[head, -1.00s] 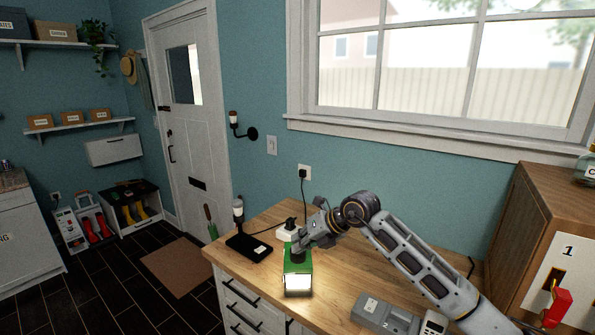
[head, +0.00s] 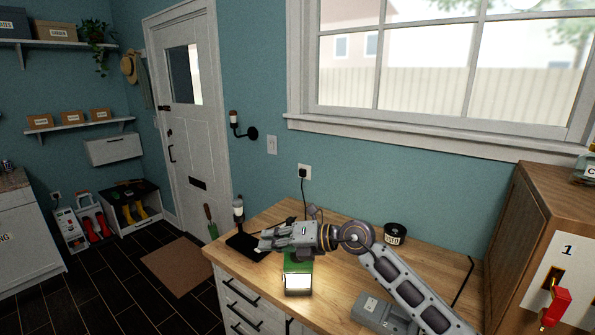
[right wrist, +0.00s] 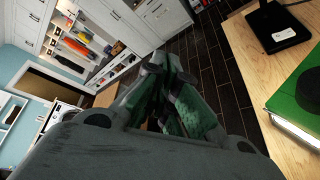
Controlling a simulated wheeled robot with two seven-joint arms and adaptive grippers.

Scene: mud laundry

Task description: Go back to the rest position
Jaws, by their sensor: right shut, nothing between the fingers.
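My right gripper (head: 266,243) is raised above the wooden counter (head: 335,262), pointing left, with its fingers shut and empty. In the right wrist view its fingers (right wrist: 172,105) are together, with the dark floor beyond them. A green box-shaped lamp (head: 299,276) with a glowing white front stands upright on the counter, below and just right of the fingertips. Its green top also shows at the right edge of the right wrist view (right wrist: 300,95), apart from the fingers. My left gripper is not in view.
A black base (head: 240,248) with an upright device stands at the counter's left end. A black labelled jar (head: 396,234) is at the back. A grey case (head: 372,312) lies in front. A wooden cabinet (head: 512,215) with a red handle (head: 556,306) stands at right.

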